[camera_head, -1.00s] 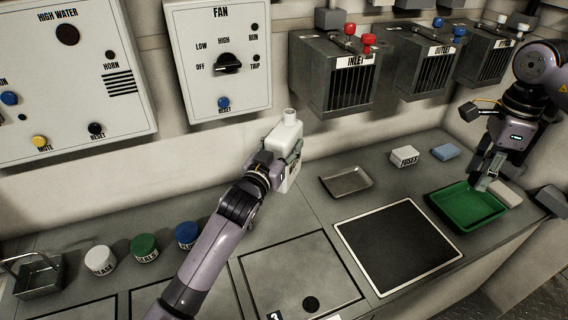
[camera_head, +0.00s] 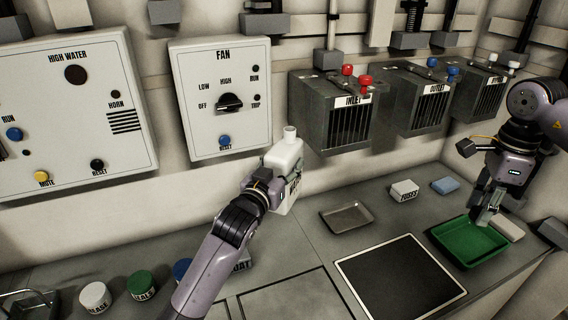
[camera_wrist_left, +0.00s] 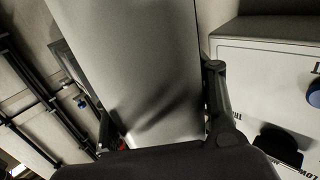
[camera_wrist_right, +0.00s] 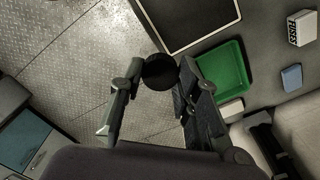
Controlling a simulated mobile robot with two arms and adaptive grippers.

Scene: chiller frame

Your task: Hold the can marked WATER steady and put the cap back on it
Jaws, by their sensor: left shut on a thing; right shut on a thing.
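The can (camera_head: 283,158) is white with an open neck at its top and stands about upright above the back of the bench. Its lettering is mostly hidden by my gripper. My left gripper (camera_head: 272,182) is shut on the can's body. In the left wrist view the can (camera_wrist_left: 150,70) fills the space between the fingers. My right gripper (camera_head: 486,212) is over the green tray at the right, far from the can. In the right wrist view it is shut on a round black cap (camera_wrist_right: 159,72) at its fingertips. The cap is too small to make out in the head view.
The green tray (camera_head: 452,233) lies under my right gripper. A small metal tray (camera_head: 347,217), a FUSES box (camera_head: 404,190) and a blue block (camera_head: 445,185) lie on the bench. The INLET box (camera_head: 340,115) and FAN panel (camera_head: 200,105) are on the wall behind the can.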

